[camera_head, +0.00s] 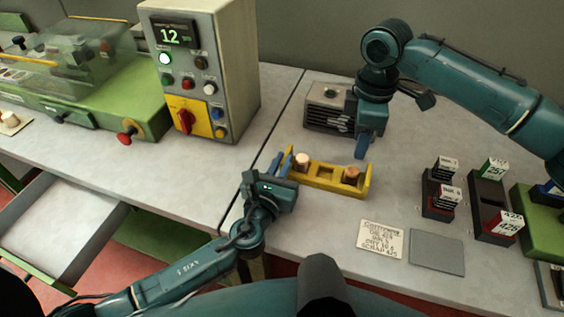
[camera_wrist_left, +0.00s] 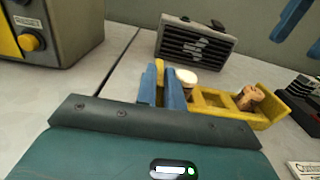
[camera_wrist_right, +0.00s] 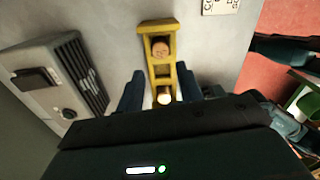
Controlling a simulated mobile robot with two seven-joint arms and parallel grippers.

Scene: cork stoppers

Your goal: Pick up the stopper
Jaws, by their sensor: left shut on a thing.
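A yellow rack (camera_head: 326,184) stands on the grey table with a cork stopper in each end slot and its middle slot empty. The pale-topped stopper (camera_head: 302,161) is at the left end; a browner stopper (camera_head: 351,175) is at the right end. My left gripper (camera_wrist_left: 160,84) is shut on the rack's left end wall; one blue finger stands close beside the pale-topped stopper (camera_wrist_left: 187,78). My right gripper (camera_head: 364,146) hangs above and behind the rack. In the right wrist view its fingers (camera_wrist_right: 160,92) are apart, with the pale-topped stopper (camera_wrist_right: 164,97) showing between them, lower down.
A grey vented box (camera_head: 328,112) stands behind the rack. A control box (camera_head: 205,75) with a green machine stands at left. A written card (camera_head: 381,238), a grey plate (camera_head: 437,252) and dark block holders (camera_head: 440,193) lie at right.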

